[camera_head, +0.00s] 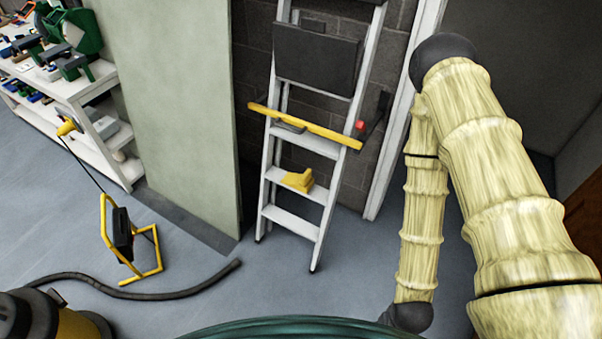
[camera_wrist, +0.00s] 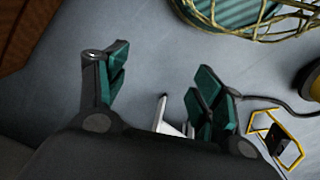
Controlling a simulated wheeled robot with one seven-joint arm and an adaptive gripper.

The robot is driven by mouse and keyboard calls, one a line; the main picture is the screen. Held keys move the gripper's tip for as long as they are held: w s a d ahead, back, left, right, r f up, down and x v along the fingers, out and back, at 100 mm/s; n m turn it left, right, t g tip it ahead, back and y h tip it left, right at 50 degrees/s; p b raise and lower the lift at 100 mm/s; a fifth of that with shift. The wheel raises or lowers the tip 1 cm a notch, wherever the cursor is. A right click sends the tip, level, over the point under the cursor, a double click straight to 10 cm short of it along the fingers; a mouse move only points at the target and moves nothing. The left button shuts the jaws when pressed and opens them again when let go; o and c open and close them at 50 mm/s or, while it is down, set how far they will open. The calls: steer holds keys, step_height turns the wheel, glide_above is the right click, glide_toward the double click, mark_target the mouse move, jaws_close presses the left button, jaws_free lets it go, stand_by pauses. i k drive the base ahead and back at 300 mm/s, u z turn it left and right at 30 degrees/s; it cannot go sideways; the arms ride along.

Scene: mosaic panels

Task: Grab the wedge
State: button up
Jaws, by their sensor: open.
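A yellow wedge (camera_head: 298,180) sits on a lower step of the white stepladder (camera_head: 291,219) in the head view. The stepladder stands in front of a dark block wall. A foot of the stepladder (camera_wrist: 162,112) shows past the fingers there. The wedge cannot be seen in the wrist view. My gripper is outside the head view, where my arm runs down the right side, well to the right of the wedge.
A yellow bar (camera_head: 304,126) crosses the ladder above the wedge. A yellow-framed work light (camera_head: 124,235) and a dark hose (camera_head: 150,293) lie on the floor at left. A white shelf (camera_head: 104,138) with tools stands at far left. Floor before the ladder is clear.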

mark_target(303, 182)
steer(key=k, duration=0.5)
steer(key=u, duration=0.8)
steer(key=i, duration=1.2)
steer(key=z, duration=0.15)
